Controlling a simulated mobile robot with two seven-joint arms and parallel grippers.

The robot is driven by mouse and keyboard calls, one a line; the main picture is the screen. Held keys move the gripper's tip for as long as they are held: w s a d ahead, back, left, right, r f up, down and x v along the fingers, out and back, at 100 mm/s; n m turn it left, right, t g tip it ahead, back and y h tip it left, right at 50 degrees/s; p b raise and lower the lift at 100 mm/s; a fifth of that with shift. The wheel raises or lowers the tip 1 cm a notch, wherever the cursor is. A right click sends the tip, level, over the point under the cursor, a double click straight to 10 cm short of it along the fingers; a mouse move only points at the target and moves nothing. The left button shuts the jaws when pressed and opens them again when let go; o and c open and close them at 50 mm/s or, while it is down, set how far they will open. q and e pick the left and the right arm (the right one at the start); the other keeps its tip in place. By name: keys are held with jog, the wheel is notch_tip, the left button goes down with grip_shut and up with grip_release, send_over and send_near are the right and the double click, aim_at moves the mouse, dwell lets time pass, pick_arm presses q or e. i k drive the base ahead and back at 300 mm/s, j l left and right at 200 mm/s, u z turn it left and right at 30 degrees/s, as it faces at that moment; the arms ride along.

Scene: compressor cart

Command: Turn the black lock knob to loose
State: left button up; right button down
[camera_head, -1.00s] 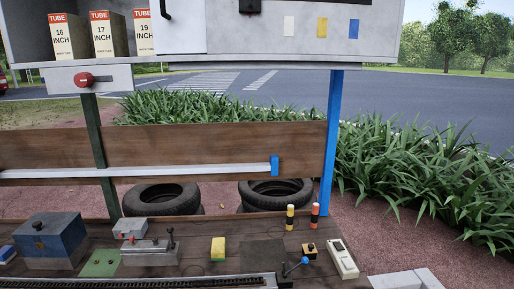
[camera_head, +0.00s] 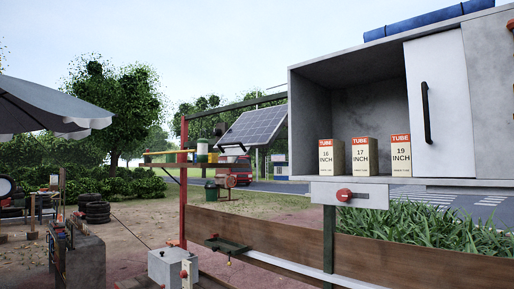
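I cannot make out with certainty a black lock knob. A small dark round part (camera_head: 218,130) shows beside the tilted solar panel (camera_head: 254,127), near the red post; it is too small to tell whether it is a knob. A dark green bracket (camera_head: 228,246) sits on the pale rail at lower centre, with a small red part and a yellow part on it; no lock marking is readable. Neither of my grippers shows in the head view.
A grey cabinet (camera_head: 309,112) with tube boxes (camera_head: 363,156) and a white door fills the right. A red knob (camera_head: 344,195) is below it. A red post (camera_head: 183,205) and grey box (camera_head: 172,266) stand left of centre.

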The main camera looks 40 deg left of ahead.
aim_at(217, 132)
jog(key=k+j+u, duration=0.2)
jog(key=u, duration=0.15)
jog(key=k+j+u, duration=0.15)
jog(key=j+u, duration=0.2)
jog(key=k+j+u, duration=0.1)
jog(key=j+u, duration=0.2)
jog(key=j, duration=0.1)
